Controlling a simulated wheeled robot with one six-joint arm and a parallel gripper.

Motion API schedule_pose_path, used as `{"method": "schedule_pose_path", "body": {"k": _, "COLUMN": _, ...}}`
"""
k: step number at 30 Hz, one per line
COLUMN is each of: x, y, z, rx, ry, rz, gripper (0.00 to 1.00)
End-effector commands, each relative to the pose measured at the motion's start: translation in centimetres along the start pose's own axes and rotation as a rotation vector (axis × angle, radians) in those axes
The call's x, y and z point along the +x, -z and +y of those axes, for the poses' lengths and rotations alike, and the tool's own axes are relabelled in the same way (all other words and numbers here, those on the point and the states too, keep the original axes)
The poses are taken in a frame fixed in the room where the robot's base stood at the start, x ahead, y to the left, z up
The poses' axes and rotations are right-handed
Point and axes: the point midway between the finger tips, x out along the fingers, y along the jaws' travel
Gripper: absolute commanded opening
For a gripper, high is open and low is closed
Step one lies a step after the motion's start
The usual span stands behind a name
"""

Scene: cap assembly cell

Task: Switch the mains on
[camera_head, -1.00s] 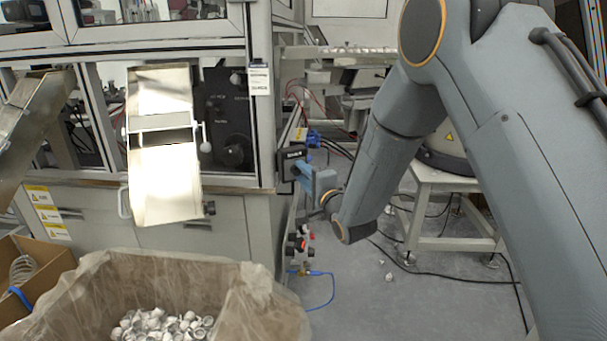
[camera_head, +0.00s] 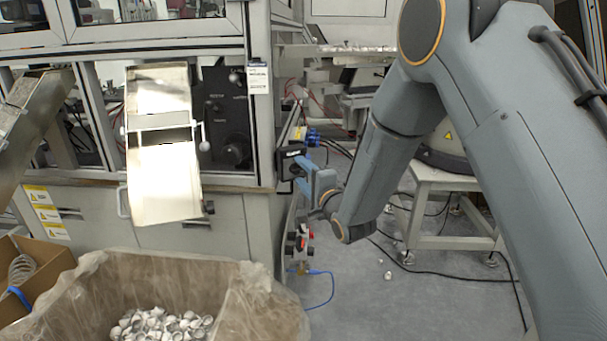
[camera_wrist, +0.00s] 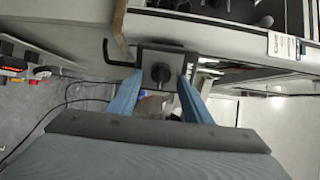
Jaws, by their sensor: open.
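The mains switch is a dark square plate with a black round knob (camera_wrist: 161,73) in the wrist view, on the side of the machine cabinet. My gripper (camera_wrist: 158,82) is open, with one blue finger on each side of the knob. Whether the fingers touch the knob I cannot tell. In the head view my gripper (camera_head: 303,172) is at the cabinet's right side, by the black switch box (camera_head: 289,160), which it partly hides. The knob itself is hidden there.
Red and black controls (camera_head: 299,240) and a blue hose (camera_head: 325,300) are on the cabinet side below my gripper. A lined box of white caps (camera_head: 165,325) stands in front. Some floor between is clear.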

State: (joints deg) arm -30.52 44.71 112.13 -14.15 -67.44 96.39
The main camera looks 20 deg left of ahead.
Motion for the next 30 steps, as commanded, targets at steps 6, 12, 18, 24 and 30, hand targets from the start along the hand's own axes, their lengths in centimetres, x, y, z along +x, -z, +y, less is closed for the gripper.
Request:
{"method": "schedule_pose_path", "body": {"k": 6, "x": -2.8, "y": 0.1, "z": 0.0, "rx": 0.001, "ry": -0.002, "rz": 0.002, "gripper": 0.45}}
{"method": "schedule_pose_path", "body": {"k": 12, "x": -5.9, "y": 0.2, "z": 0.1, "rx": 0.001, "ry": -0.002, "rz": 0.003, "gripper": 0.45}}
{"method": "schedule_pose_path", "body": {"k": 18, "x": -7.5, "y": 0.2, "z": 0.0, "rx": 0.000, "ry": -0.001, "rz": 0.002, "gripper": 0.45}}
{"method": "schedule_pose_path", "body": {"k": 24, "x": -7.7, "y": 0.1, "z": 0.0, "rx": 0.000, "ry": 0.000, "rz": 0.002, "gripper": 0.45}}
{"method": "schedule_pose_path", "body": {"k": 30, "x": -7.9, "y": 0.7, "z": -0.1, "rx": -0.020, "ry": -0.018, "rz": 0.015, "gripper": 0.45}}
